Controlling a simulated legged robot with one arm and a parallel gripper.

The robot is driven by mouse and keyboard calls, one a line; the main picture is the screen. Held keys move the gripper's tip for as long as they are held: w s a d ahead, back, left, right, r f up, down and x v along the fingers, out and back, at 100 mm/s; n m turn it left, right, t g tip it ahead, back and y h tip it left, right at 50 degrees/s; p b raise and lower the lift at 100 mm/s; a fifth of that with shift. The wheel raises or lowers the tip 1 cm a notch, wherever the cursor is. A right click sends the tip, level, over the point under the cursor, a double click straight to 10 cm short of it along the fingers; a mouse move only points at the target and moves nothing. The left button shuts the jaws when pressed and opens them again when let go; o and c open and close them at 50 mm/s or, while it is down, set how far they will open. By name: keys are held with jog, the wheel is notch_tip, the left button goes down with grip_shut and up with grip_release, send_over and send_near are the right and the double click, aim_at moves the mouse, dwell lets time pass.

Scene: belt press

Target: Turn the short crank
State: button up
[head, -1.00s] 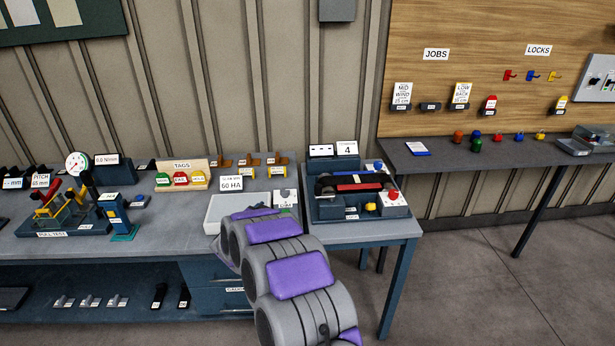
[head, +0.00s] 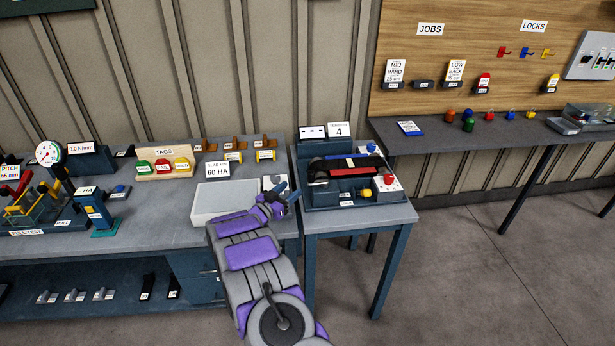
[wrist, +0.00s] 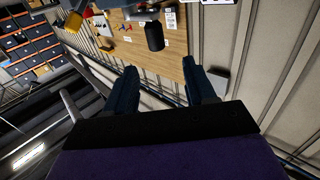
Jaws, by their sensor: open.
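The belt press (head: 312,198) sits on the small side table, with dark rollers, a red bar (head: 355,170), a yellow knob (head: 365,193) and a red button (head: 389,180). I cannot make out for certain which part is the short crank. My gripper (head: 283,194) is at the left of the press, over the gap by the white tray, apart from the press as far as I can tell. In the wrist view my gripper (wrist: 163,80) has its two dark fingers spread with nothing between them. A black cylinder (wrist: 154,36) shows beyond the fingertips.
The white tray (head: 228,200) and a 60 HA sign (head: 217,170) are left of my gripper. A sign with a 4 (head: 338,130) stands behind the press. A grey shelf (head: 440,139) with several small coloured items runs to the right. The floor at right is clear.

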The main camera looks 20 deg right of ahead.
aim_at(308, 176)
jog(key=x, duration=0.7)
jog(key=s+b+x, duration=0.1)
jog(key=x, duration=0.3)
jog(key=shift+d+f, duration=0.2)
jog(key=shift+d, duration=0.05)
jog(key=shift+w+d, duration=0.1)
jog(key=shift+w, duration=0.15)
jog(key=shift+w+r, duration=0.15)
jog(key=shift+w, duration=0.05)
jog(key=shift+d, duration=0.35)
jog(key=shift+c, duration=0.3)
jog(key=shift+d, duration=0.15)
jog(key=c, duration=0.3)
jog(key=shift+a, duration=0.25)
jog(key=c, duration=0.6)
